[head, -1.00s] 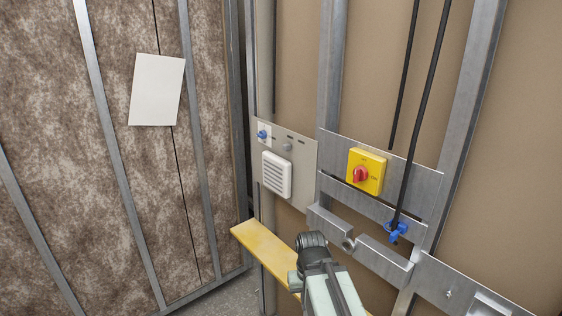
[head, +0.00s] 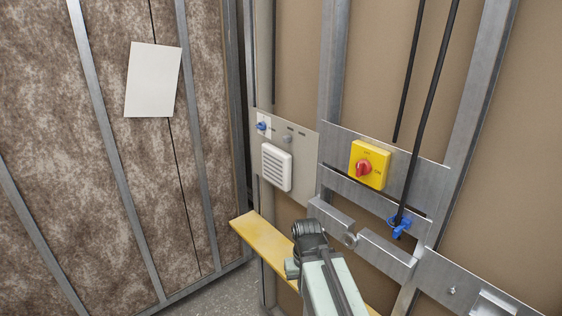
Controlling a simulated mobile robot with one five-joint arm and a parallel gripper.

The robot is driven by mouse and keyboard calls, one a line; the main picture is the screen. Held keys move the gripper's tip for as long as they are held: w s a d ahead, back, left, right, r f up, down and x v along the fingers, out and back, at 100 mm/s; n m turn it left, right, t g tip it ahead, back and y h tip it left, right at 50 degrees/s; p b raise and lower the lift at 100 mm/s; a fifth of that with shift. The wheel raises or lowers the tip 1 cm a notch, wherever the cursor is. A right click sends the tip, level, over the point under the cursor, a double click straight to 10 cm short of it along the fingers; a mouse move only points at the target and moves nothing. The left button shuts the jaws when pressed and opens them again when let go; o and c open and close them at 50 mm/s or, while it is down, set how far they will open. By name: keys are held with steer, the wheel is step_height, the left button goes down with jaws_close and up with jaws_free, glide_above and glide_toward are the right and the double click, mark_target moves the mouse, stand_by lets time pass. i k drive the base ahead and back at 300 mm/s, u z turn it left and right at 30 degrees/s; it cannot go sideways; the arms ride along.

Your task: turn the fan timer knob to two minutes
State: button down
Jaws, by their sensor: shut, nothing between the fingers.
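A small blue knob (head: 262,127) sits on a white plate at the upper left of a grey wall panel (head: 308,150). It is the likely fan timer knob, above a white louvred fan grille (head: 276,167). A small grey round part (head: 287,138) is to its right, with tiny dark labels too small to read. The knob's exact setting cannot be read. My arm rises from the bottom centre, its dark ribbed joint below and right of the grille and clear of the knob in the picture. My gripper's fingers do not show.
A yellow switch box with a red knob (head: 364,168) is on a metal plate to the right. A yellow board (head: 262,240) juts out below the grille. Metal studs frame the wall; a white sheet (head: 153,80) is at left.

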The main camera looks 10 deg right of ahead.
mark_target(262, 125)
steer(key=u, duration=0.75)
steer(key=i, duration=1.3)
steer(key=u, duration=1.3)
